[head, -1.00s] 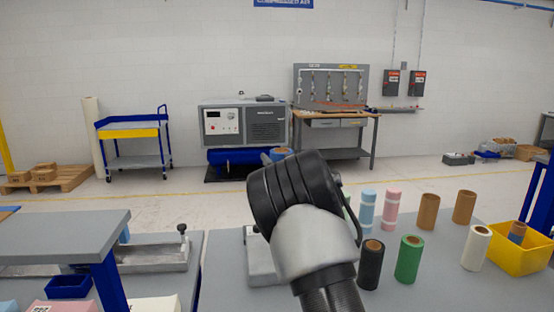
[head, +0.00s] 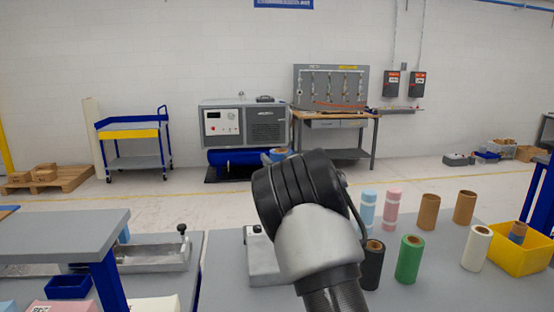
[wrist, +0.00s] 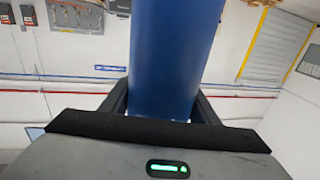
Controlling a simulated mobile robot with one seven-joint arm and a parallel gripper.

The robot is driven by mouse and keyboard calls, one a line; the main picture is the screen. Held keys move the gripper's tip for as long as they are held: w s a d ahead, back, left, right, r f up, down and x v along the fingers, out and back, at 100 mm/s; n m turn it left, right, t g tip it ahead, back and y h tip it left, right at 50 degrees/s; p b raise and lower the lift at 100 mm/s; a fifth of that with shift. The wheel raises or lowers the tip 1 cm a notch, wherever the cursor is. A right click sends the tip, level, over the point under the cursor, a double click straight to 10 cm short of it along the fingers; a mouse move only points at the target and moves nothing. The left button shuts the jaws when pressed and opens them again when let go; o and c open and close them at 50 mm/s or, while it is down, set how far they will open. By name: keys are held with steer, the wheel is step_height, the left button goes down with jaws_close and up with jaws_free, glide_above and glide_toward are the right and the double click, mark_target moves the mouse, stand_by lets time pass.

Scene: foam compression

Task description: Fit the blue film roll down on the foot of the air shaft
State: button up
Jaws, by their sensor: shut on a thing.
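The blue film roll (wrist: 172,55) stands between the two dark fingers of my gripper (wrist: 162,103) in the wrist view, and the gripper is shut on it. My arm hides the gripper and the rest of the roll there. A grey metal base (head: 262,262) with a small knob stands on the table, partly behind my arm. I cannot make out the air shaft or its foot; it may be hidden by my arm.
Black (head: 372,265), green (head: 409,259), white (head: 475,249) and brown (head: 428,212) rolls stand on the table to the right, close to my arm. A yellow bin (head: 522,262) is at the far right. A raised grey shelf (head: 60,237) stands at the left.

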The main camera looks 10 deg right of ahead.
steer(key=shift+f+b, duration=1.65)
steer(key=shift+f, duration=0.45)
steer(key=shift+f+b, duration=1.75)
steer(key=shift+f, duration=0.2)
steer(key=shift+f+b, duration=1.7)
steer(key=shift+f, duration=0.2)
steer(key=shift+f+b, duration=1.7)
steer(key=shift+f, duration=0.35)
